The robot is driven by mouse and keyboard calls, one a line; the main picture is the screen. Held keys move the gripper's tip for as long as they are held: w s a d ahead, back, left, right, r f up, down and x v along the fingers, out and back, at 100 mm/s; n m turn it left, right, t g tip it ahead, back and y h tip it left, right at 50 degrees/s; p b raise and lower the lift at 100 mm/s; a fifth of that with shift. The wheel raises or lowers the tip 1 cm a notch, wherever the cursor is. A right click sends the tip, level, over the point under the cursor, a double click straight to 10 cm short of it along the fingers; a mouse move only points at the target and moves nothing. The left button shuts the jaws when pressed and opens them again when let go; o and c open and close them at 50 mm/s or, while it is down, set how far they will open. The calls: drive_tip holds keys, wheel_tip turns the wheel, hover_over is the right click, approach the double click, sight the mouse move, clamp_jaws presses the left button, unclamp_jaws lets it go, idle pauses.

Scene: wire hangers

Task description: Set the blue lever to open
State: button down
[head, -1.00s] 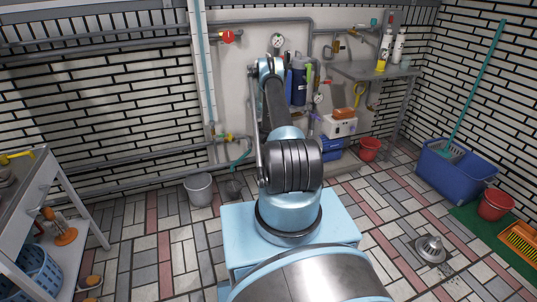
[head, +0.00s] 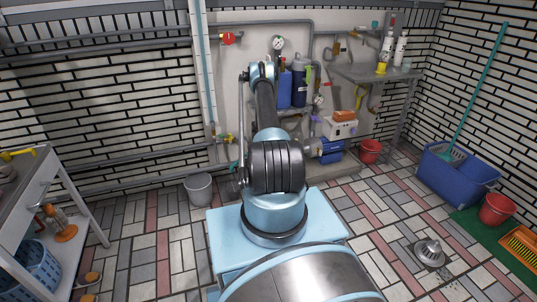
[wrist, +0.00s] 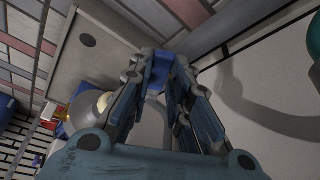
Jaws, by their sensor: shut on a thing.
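In the wrist view, my gripper (wrist: 168,68) has its two fingers closed in on a small blue piece, which looks like the blue lever (wrist: 159,72). The fingers touch it from both sides, and its lower part and mount are partly hidden by them. A pale rounded fitting shows just left of the fingers. In the head view, my own arm hides the gripper and the lever near the wall board. The lever's angle cannot be told.
Pipes with a red valve (head: 228,38) and a gauge (head: 278,43) run over the wall board. Dark blue cylinders (head: 299,85) stand right of my arm. A grey bucket (head: 198,188) and a red bucket (head: 370,151) stand on the floor.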

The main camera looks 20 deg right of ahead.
drive_tip(key=c, duration=1.5)
unclamp_jaws()
drive_tip(key=shift+a+r, duration=0.2)
drive_tip(key=shift+r, duration=0.3)
drive_tip(key=s+a, duration=0.2)
drive_tip(key=a, duration=0.1)
drive_tip(key=s+a, duration=0.2)
drive_tip(key=a, duration=0.2)
drive_tip(key=s+a, duration=0.2)
drive_tip(key=a, duration=0.1)
drive_tip(key=shift+s+a, duration=0.15)
drive_tip(key=shift+s, duration=0.05)
